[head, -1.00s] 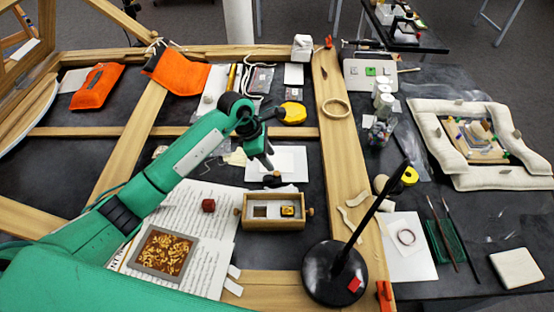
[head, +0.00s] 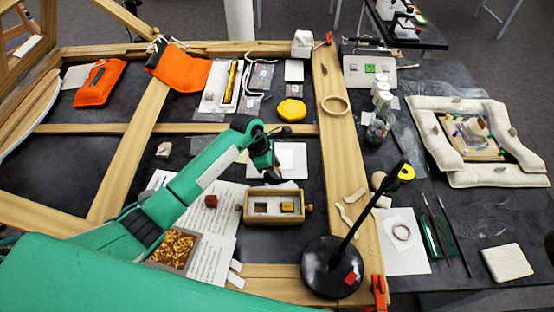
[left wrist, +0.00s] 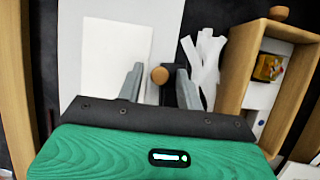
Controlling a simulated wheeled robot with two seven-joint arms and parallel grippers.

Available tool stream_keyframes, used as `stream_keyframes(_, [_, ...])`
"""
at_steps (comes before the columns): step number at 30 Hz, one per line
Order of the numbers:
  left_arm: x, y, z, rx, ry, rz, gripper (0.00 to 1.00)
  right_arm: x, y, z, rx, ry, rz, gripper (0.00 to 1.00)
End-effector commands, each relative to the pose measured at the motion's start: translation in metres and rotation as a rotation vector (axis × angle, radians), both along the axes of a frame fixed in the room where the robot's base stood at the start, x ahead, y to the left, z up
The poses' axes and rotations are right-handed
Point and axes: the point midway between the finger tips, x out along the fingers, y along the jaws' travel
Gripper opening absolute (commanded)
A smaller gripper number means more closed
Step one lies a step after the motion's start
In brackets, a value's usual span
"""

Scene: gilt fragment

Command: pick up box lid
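A small round wooden knob (left wrist: 160,75) shows in the left wrist view, with a dark piece under it. I take this to be the box lid, mostly hidden by my gripper. My left gripper (head: 271,174) is open and low over that spot, behind the wooden box. In the left wrist view its two fingers (left wrist: 160,86) stand on either side of the knob, with gaps visible. The wooden box (head: 259,220) is open-topped and holds a small amber block (head: 287,206); it also shows in the left wrist view (left wrist: 237,75). My right gripper is out of view.
A white sheet (head: 293,157) lies behind the gripper. White strips (left wrist: 207,55) lie between knob and box. A black lamp (head: 322,276) stands front right. Wooden beams frame the dark work surface.

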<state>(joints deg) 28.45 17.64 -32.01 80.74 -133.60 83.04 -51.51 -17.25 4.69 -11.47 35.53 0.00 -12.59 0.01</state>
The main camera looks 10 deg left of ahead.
Motion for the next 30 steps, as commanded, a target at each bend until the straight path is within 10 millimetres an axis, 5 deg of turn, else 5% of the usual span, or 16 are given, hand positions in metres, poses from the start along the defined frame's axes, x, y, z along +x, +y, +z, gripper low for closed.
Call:
stream_keyframes(1, [0.000,0.000,0.000,0.000,0.000,0.000,0.26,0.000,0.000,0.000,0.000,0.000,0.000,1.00])
stream_keyframes(5, [0.000,0.000,0.000,0.000,0.000,0.000,0.00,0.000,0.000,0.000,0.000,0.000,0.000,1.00])
stream_keyframes(20, [0.001,0.001,0.006,0.001,-0.002,0.000,0.00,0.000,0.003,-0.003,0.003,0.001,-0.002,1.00])
stream_keyframes(26, [0.002,0.001,0.034,0.001,-0.007,-0.002,0.00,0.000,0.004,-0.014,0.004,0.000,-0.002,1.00])
stream_keyframes(30, [0.002,0.001,0.074,0.002,-0.010,-0.002,0.00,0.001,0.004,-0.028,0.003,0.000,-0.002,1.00])
